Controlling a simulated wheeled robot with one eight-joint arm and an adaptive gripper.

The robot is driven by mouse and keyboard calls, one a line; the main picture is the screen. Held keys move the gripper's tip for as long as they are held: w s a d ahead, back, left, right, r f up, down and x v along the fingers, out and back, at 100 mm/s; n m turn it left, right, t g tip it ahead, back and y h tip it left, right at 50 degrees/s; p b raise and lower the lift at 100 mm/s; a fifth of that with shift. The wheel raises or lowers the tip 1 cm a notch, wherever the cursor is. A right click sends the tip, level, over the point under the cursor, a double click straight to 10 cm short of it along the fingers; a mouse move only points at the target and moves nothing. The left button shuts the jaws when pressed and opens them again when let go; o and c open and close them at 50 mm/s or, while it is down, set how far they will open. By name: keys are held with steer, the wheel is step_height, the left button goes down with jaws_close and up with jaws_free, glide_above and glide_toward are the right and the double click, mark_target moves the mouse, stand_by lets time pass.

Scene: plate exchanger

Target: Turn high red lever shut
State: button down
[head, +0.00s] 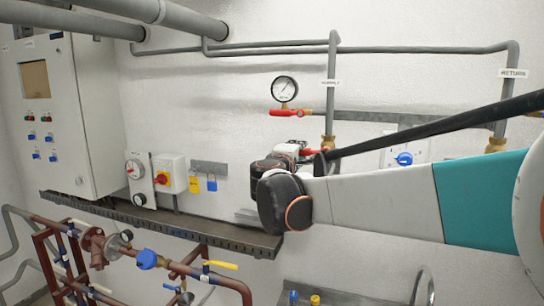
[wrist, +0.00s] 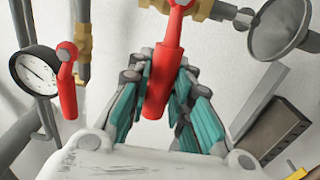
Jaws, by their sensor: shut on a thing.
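A red lever (head: 309,152) sits on a brass valve (head: 328,142) on the vertical pipe labelled as supply, and points left from it. My gripper (head: 292,148) reaches this lever from the left in the head view; its fingers are small and partly hidden there. In the wrist view my gripper (wrist: 160,95) has its teal-padded fingers on both sides of the red lever (wrist: 163,80), shut on it. The lever's upper end meets the valve at the top of the picture. Another red lever (head: 289,112) lies level under the round gauge (head: 284,89), apart from my gripper.
A grey pipe (head: 370,117) runs right from the valve area. A ledge (head: 160,220) crosses the wall below my gripper. Lower left holds pipework with a yellow lever (head: 220,265).

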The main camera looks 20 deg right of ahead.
stand_by(0.4)
steer(key=c, duration=1.4)
jaws_free()
steer(key=v, duration=1.2)
